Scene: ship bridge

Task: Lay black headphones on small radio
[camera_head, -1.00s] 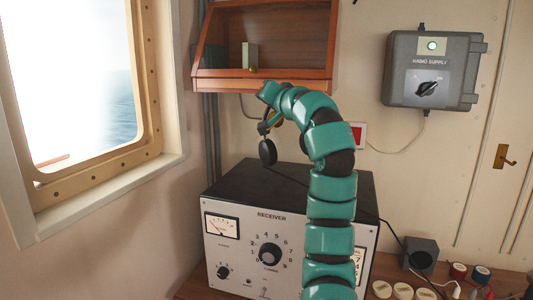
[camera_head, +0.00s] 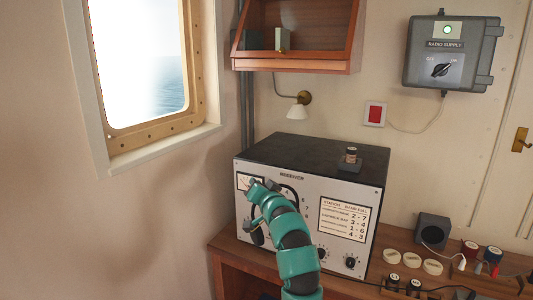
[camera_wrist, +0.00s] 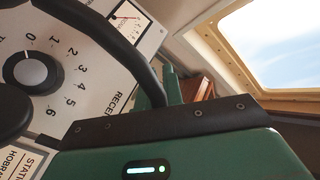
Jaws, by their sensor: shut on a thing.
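My gripper (camera_head: 262,186) is shut on the black headphones (camera_head: 293,192) in front of the receiver's (camera_head: 300,222) panel. One dark ear cup (camera_head: 257,233) hangs below it; my arm hides part of the headphones. In the wrist view the headband (camera_wrist: 105,35) arches across the receiver face, with a dark cup at the left edge. The receiver is a large black-topped box with a pale front of dials. I cannot tell which thing is the small radio; a dark cube-shaped unit (camera_head: 433,229) stands right of the receiver.
A small dark item (camera_head: 350,160) stands on the receiver's otherwise clear top. A wall lamp (camera_head: 298,108) and wooden shelf (camera_head: 300,60) are above. Pale discs (camera_head: 411,257) and several spools lie on the wooden desk at right. A window (camera_head: 140,70) is at left.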

